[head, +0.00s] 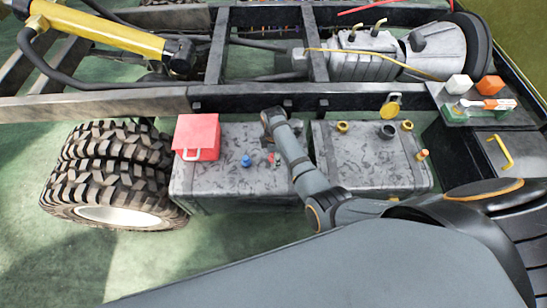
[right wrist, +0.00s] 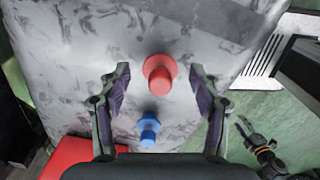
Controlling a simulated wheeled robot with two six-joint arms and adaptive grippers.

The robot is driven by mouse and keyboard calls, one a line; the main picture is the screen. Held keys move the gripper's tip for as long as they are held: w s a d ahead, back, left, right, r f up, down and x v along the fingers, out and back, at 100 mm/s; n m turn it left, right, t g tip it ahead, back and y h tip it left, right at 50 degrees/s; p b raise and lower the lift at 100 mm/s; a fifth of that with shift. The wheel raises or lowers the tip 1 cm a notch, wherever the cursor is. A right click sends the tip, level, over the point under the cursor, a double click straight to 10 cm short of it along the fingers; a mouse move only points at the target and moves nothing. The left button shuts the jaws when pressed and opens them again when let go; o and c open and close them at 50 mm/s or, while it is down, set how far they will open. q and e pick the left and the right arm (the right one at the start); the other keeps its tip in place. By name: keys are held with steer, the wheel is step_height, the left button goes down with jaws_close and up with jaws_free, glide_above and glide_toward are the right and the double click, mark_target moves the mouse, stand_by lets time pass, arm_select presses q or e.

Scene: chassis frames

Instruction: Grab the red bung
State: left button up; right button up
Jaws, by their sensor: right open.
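The red bung (right wrist: 160,73) stands on a grey mottled tank, between the fingertips of my right gripper (right wrist: 160,85) in the right wrist view. The fingers are open, with a gap on both sides of the bung. In the head view the red bung (head: 277,158) is small and partly hidden by my right arm, and the right gripper (head: 268,148) is over the tank (head: 225,187). A blue bung (right wrist: 149,128) stands close by; it also shows in the head view (head: 246,160). My left gripper (right wrist: 258,146) seems to show small at the lower right of the wrist view; its fingers are unclear.
A red box with a handle (head: 197,137) sits on the tank's left end. A second tank (head: 365,170) with yellow and dark caps is to the right. A frame rail (head: 120,104) runs behind. Big tyres (head: 105,170) stand at the left.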

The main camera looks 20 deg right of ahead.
steer(key=c, duration=1.1)
steer(key=shift+c, duration=0.2)
step_height(320, 180, up, 3)
steer(key=shift+p, duration=0.35)
steer(key=s+d+r+p, duration=0.1)
steer(key=s+d+r, duration=0.3)
steer(key=s+r, duration=0.6)
steer(key=s, duration=0.3)
steer(key=shift+s+p, duration=0.25)
steer(key=shift+p, duration=0.05)
